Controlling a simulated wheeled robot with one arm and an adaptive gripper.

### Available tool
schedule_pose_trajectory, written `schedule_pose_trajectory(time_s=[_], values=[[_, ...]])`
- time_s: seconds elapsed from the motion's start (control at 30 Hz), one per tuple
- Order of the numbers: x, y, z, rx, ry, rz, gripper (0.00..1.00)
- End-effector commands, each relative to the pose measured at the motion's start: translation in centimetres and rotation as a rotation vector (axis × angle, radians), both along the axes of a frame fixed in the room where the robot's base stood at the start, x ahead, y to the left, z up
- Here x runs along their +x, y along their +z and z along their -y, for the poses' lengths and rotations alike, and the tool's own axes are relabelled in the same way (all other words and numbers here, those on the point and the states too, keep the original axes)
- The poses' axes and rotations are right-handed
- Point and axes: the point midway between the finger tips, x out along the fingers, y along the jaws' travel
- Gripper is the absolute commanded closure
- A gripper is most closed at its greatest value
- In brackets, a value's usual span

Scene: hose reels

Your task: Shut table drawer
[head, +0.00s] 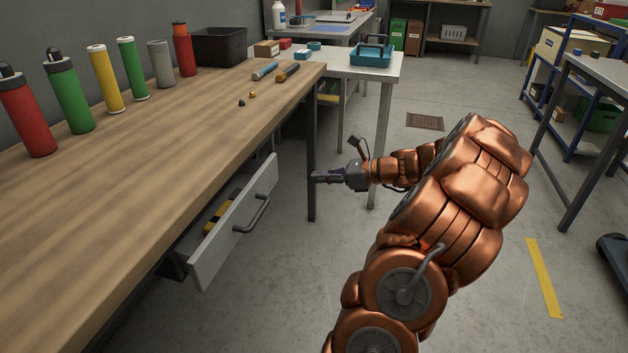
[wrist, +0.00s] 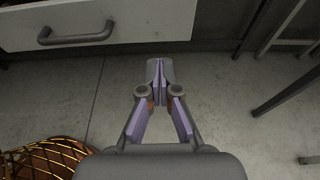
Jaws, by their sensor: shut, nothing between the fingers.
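The table drawer (head: 208,257) is pulled open under the long wooden-topped table (head: 160,130). Its front is light grey with a dark bar handle (head: 252,214). A yellow and black item (head: 220,212) lies inside. My gripper (head: 318,177) is shut and empty, to the right of the drawer front and apart from it, close to the table's dark leg. In the wrist view the shut fingers (wrist: 160,72) point toward the floor's far edge. The drawer front (wrist: 140,22) and its handle (wrist: 76,36) show at upper left there, clear of the fingers.
The table's dark leg (head: 311,150) stands just beyond my gripper. Bottles and canisters (head: 75,95) line the table's back, with a black bin (head: 219,46) further along. A white table (head: 375,68) stands behind. The floor before the drawer is clear.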

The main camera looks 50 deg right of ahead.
Motion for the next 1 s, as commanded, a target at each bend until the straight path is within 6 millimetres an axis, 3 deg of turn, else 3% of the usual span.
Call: schedule_pose_trajectory(time_s=[0.43,0.6,1.0], values=[[6.8,-2.7,-3.5,0.001,0.004,-0.004,1.0],[8.8,-2.6,-4.6,-0.001,0.003,-0.003,1.0],[10.3,-2.4,-5.2,0.001,0.001,-0.001,1.0]])
